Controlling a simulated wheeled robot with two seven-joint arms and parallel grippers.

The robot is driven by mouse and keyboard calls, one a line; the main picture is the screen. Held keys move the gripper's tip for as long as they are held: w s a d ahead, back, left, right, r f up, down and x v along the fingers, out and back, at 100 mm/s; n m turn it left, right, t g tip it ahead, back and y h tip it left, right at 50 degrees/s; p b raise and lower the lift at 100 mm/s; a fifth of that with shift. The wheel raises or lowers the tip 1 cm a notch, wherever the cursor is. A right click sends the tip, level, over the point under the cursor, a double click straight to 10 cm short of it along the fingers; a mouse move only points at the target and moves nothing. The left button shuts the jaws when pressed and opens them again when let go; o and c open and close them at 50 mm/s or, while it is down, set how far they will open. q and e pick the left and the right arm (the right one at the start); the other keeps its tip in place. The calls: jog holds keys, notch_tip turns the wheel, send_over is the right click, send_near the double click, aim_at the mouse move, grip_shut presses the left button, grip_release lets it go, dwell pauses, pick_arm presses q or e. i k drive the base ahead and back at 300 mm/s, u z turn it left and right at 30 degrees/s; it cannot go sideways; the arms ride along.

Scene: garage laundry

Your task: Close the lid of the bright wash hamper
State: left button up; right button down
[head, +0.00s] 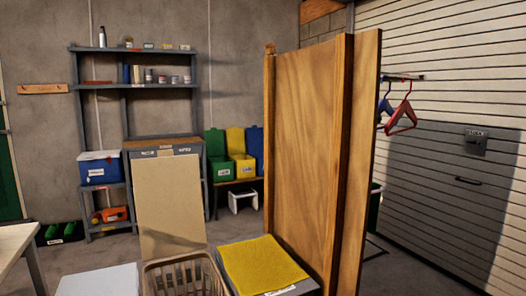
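A tan slatted basket or hamper (185,277) stands at the bottom centre, its top open; its inside is mostly cut off by the frame. A flat beige panel (169,200) stands nearly upright right behind it and looks like a raised lid. To its right is a grey box (297,290) with a yellow cover (261,263) lying flat on top. To its left is a pale grey flat top (100,281). I cannot read a label that tells which one is the bright wash hamper. Neither of my grippers is in view.
A tall wooden panel (308,150) stands close behind the yellow cover on the right. A pale table (15,243) is at the left edge. Green (216,144), yellow (236,140) and blue bins stand farther back by a white stool (243,195). Open floor lies between.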

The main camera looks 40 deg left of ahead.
aim_at(168, 192)
jog(key=z, duration=0.3)
jog(key=i, duration=5.1)
jog(key=u, duration=2.5)
jog(key=i, duration=4.5)
jog(key=u, duration=2.55)
